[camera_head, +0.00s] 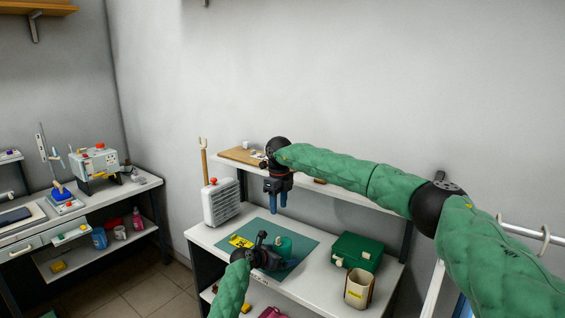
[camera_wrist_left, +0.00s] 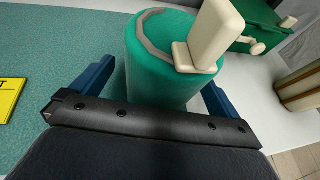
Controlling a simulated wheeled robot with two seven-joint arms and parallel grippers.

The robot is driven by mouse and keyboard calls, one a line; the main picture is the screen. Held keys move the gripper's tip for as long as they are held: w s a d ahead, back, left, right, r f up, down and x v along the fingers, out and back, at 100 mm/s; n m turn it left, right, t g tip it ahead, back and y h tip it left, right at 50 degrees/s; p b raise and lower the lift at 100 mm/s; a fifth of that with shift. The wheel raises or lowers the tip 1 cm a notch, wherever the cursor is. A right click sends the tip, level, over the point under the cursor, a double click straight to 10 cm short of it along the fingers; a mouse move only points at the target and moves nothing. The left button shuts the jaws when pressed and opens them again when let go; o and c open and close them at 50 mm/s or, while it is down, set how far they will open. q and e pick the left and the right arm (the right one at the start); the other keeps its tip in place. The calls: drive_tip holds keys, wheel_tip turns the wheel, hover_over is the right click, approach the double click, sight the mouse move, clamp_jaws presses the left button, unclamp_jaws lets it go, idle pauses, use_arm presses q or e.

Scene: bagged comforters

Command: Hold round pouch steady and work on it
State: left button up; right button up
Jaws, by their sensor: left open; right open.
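The round pouch (camera_head: 283,244) is a teal upright cylinder standing on the green mat (camera_head: 303,238). In the left wrist view the pouch (camera_wrist_left: 165,75) has a grey seam around its top and a cream L-shaped piece (camera_wrist_left: 208,38) on top. My left gripper (camera_head: 272,246) is low beside the pouch, open, with its blue fingers on either side of it. Gaps show between the fingers and the pouch side. My right gripper (camera_head: 277,203) is open and empty, pointing down above the mat and the pouch.
A yellow card (camera_head: 240,242) lies on the mat's left. A green case (camera_head: 357,251) and a beige container (camera_head: 358,288) stand to the right on the bench. A white heater-like unit (camera_head: 221,203) stands at the left. A raised shelf (camera_head: 236,157) runs behind.

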sight(278, 241)
use_arm(q)
drive_tip(key=shift+r+p+v, duration=0.15)
drive_tip(key=shift+p+v, duration=0.9)
drive_tip(key=shift+p, duration=0.1)
drive_tip(key=shift+r+p+v, duration=0.15)
drive_tip(key=shift+p+v, duration=0.95)
drive_tip(key=shift+p, duration=0.05)
drive_tip(key=shift+w, duration=0.1)
